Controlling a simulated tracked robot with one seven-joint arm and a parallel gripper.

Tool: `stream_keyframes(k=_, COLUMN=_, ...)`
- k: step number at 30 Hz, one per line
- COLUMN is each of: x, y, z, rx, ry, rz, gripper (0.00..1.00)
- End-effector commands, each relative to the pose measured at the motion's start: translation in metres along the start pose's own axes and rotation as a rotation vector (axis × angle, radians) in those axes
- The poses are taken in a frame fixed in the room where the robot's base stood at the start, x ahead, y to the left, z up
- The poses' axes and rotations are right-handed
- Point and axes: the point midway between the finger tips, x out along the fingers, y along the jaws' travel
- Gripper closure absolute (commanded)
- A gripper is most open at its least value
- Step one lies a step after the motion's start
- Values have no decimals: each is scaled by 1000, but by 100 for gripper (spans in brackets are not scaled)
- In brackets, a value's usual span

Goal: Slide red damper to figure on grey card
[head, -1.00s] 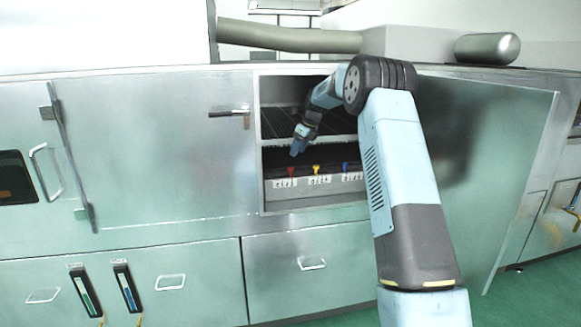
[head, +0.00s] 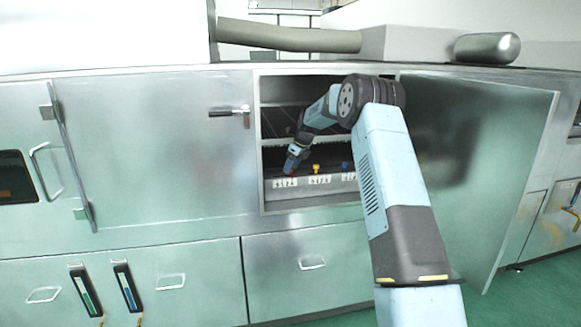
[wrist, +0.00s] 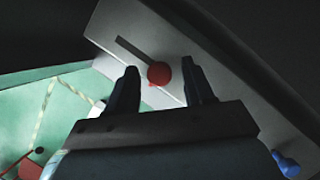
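The red damper (wrist: 159,74) is a round red knob at the end of a dark slot in a grey panel, seen in the wrist view. In the head view the red damper (head: 289,166) is mostly hidden behind my gripper. My gripper (wrist: 160,78) is open, with one finger on each side of the red knob and gaps showing at both sides. In the head view my gripper (head: 295,152) is inside the open cabinet. White cards with figures, such as the one below the red damper (head: 285,182), lie along the panel; a grey card cannot be made out.
A yellow damper (head: 316,168) and a blue damper (head: 346,165) stand to the right of the red one. A rack shelf (head: 275,141) spans the cabinet above. The cabinet door (head: 480,170) stands open at the right.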

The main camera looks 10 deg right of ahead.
Motion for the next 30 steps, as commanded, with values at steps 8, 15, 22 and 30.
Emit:
stream_keyframes(k=8, x=0, y=0, z=0, rx=0, ry=0, rz=0, gripper=75)
stream_keyframes(k=15, x=0, y=0, z=0, rx=-1, ry=0, rz=-1, gripper=98)
stream_keyframes(k=22, x=0, y=0, z=0, rx=-1, ry=0, rz=-1, gripper=100)
stream_keyframes(k=30, x=2, y=6, z=6, rx=-3, ry=1, rz=-2, gripper=100)
